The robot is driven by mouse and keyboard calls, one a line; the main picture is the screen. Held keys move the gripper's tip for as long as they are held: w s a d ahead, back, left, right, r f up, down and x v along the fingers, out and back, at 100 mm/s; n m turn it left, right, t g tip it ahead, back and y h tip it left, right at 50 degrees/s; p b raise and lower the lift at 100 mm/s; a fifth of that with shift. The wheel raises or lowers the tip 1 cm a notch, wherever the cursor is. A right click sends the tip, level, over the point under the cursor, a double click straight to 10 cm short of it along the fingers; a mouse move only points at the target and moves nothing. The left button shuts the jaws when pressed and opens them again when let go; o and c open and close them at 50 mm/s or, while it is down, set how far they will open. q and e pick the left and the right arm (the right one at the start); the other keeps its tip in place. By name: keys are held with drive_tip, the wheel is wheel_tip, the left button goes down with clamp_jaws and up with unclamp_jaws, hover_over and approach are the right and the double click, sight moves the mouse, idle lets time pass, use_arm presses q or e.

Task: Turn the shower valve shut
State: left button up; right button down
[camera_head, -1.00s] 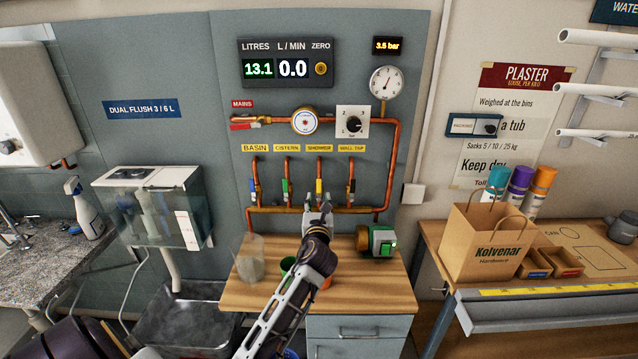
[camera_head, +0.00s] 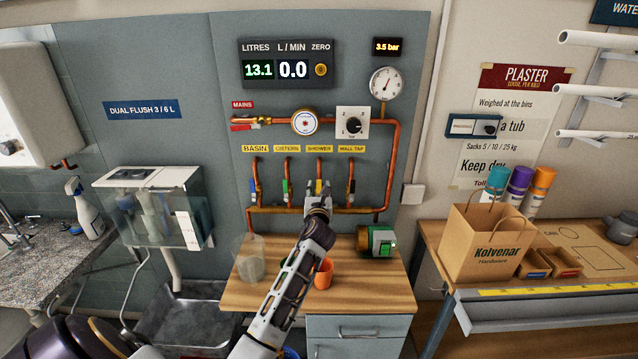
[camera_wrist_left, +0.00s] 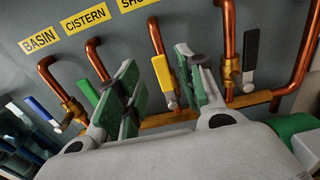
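The shower valve has a yellow lever (camera_wrist_left: 163,76) that runs roughly along its copper pipe, under the SHOWER label (camera_head: 319,148). In the head view the yellow lever (camera_head: 319,186) shows just above my left gripper (camera_head: 318,195). In the left wrist view the green-padded fingers of that gripper (camera_wrist_left: 160,84) are spread, with the yellow lever showing between them. No grip on the lever is visible; whether a finger touches it I cannot tell. My right gripper is out of view.
A blue basin lever (camera_head: 253,187), a green cistern lever (camera_head: 285,187) and a black wall tap lever (camera_wrist_left: 251,50) flank the shower valve closely. Below, the wooden counter (camera_head: 370,290) holds a clear jug (camera_head: 251,262), an orange cup (camera_head: 323,274) and a green device (camera_head: 378,241).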

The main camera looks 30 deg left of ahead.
sight(319, 183)
use_arm(q)
drive_tip(key=shift+x, duration=2.7)
drive_tip(key=shift+c, duration=0.3)
clamp_jaws()
